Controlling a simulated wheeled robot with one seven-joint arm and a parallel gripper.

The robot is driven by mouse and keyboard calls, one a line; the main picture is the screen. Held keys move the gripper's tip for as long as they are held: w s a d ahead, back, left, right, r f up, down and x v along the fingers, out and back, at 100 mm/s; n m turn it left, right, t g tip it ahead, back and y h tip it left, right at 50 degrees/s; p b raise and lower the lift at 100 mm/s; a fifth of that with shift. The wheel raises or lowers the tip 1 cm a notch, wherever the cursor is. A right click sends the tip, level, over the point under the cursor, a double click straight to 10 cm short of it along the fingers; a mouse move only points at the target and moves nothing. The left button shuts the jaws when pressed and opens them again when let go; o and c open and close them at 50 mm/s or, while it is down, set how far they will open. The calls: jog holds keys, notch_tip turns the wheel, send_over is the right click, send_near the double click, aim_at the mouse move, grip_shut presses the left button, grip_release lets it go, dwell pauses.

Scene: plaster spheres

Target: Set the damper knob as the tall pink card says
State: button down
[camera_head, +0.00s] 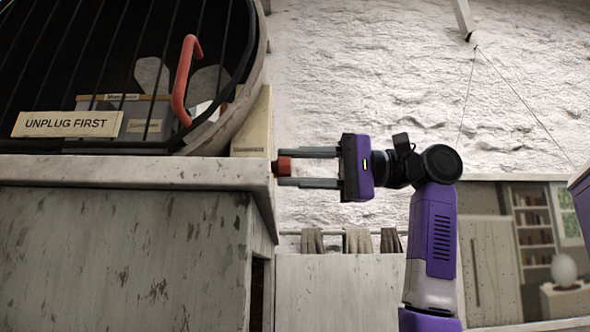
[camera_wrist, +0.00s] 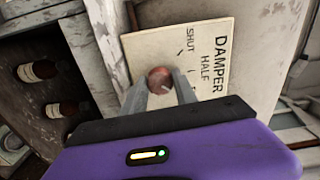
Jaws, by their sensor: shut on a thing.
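The round red damper knob (camera_head: 285,165) sticks out from the side of the pale counter. My gripper (camera_head: 281,167) reaches it from the right, with one finger above and one below, shut on it. In the wrist view the knob (camera_wrist: 159,79) sits between the two fingertips, in front of a cream plate (camera_wrist: 211,93) lettered DAMPER, HALF and SHUT, with short tick marks. Part of the plate is hidden behind my gripper; no other setting word shows. A small light mark shows on the knob, but its exact direction is unclear. I see no tall pink card in either view.
A barred round door with a red handle (camera_head: 184,80) stands above the counter (camera_head: 130,172). A cream sign (camera_head: 67,123) reads UNPLUG FIRST. Bottles (camera_wrist: 40,71) lie in a dark recess in the wrist view. A white wall stands behind my arm.

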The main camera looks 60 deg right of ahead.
jog(key=shift+m, duration=0.5)
jog(key=c, duration=1)
grip_release()
jog(key=shift+o, duration=0.2)
jog(key=b+v, duration=0.2)
jog(key=v, duration=0.6)
